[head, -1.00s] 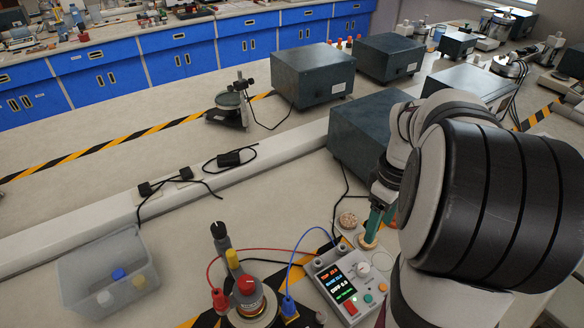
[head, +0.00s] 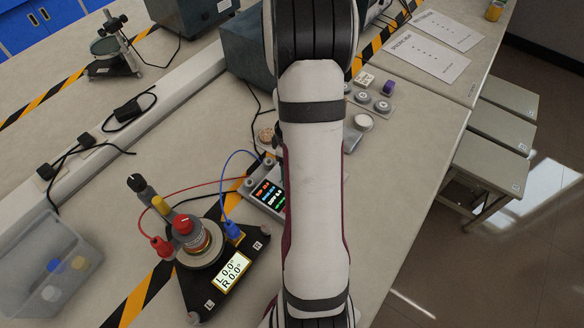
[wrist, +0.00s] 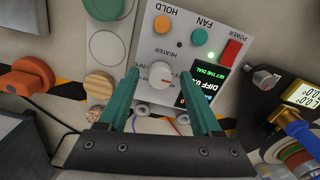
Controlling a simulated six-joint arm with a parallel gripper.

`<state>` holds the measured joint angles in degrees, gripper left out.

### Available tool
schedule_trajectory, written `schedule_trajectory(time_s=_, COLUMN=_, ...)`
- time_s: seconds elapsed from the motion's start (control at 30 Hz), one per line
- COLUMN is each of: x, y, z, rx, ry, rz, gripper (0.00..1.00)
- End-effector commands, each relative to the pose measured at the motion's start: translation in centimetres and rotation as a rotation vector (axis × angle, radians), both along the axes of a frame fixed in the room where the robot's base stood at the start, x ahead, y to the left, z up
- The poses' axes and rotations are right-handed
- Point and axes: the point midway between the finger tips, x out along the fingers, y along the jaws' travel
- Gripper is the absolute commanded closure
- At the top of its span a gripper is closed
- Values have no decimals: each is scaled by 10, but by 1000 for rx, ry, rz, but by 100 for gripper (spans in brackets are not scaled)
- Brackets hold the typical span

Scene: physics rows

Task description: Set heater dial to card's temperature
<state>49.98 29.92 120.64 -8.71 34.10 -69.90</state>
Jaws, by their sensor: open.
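The heater control box (wrist: 205,22) lies below my gripper in the wrist view, with its labels upside down. Its white dial (wrist: 162,75) sits between the tips of my teal fingers. My gripper (wrist: 160,74) is open; I cannot tell whether either finger touches the dial. The box's dark screen (wrist: 197,88) reads "SET THE DIAL" in green and "DIFF" in white. In the head view my arm covers the gripper and dial; part of the screen (head: 268,194) shows left of it. I cannot make out a temperature on any card.
A black triangular stand (head: 212,290) with a lit readout is left of the box, with red and blue leads. A grey bin (head: 45,265) stands at far left. An orange knob (wrist: 30,80) and round discs (wrist: 102,45) lie beside the box. Printed sheets (head: 430,62) lie at upper right.

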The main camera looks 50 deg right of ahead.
Motion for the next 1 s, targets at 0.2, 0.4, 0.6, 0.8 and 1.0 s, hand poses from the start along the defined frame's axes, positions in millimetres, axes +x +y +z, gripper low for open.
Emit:
schedule_trajectory(time_s=0.2, x=0, y=0, z=0, rx=0, ry=0, rz=0, gripper=62)
schedule_trajectory(time_s=0.4, x=0, y=0, z=0, rx=0, ry=0, rz=0, gripper=98)
schedule_trajectory(time_s=0.6, x=0, y=0, z=1, rx=0, ry=0, rz=-1, gripper=100)
schedule_trajectory(time_s=0.8, x=0, y=0, z=1, rx=0, ry=0, rz=-35, gripper=100)
schedule_trajectory(time_s=1.0, x=0, y=0, z=1, rx=0, ry=0, rz=-145, gripper=100)
